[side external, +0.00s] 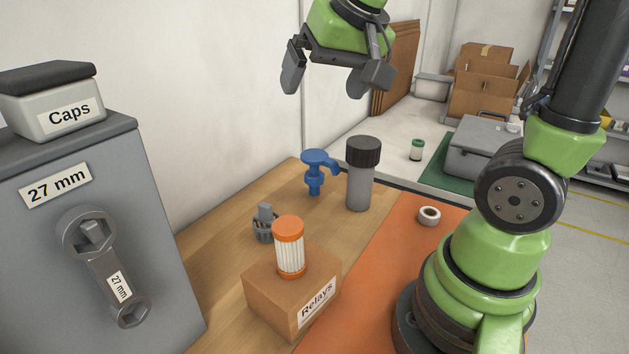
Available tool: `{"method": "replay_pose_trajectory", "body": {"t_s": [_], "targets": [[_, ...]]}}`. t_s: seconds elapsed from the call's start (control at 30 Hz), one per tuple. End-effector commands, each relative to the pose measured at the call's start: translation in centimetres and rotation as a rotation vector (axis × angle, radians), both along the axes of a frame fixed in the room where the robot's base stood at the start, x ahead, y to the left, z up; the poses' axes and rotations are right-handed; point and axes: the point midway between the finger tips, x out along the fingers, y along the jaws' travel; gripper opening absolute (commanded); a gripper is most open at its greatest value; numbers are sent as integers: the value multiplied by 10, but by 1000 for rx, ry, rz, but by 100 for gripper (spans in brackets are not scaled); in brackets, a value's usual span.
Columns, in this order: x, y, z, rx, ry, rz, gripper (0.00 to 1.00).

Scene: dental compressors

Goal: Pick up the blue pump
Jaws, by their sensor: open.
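The blue pump (315,173) stands upright on the wooden worktop toward the back, with its spout pointing right. Its lower end meets the wood and shows clearly. My gripper (322,92) hangs above it in the upper middle of the side external view. Its two grey fingers are spread wide, with nothing between them. The gripper is well clear of the pump, and no finger touches it.
A grey bottle with a black cap (361,175) stands close right of the pump. A grey part (265,224) and an orange-capped filter (289,247) on the Relays box (275,299) are nearer. A tape roll (429,216) lies on the orange mat (385,262). A grey cabinet (165,180) stands left.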

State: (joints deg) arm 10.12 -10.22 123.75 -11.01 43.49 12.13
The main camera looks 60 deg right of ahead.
Motion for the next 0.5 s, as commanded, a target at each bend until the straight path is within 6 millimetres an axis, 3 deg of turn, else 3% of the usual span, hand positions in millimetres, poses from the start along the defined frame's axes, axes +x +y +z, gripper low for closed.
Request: {"method": "replay_pose_trajectory", "body": {"t_s": [0.1, 0.23, 0.4, 0.5], "targets": [[37, -36, -24, -35, 59, -86, 98], [70, -77, -58, -68, 110, -165, 98], [93, -120, -105, -95, 161, -238, 98], [98, -134, -123, -102, 177, -260, 98]]}}
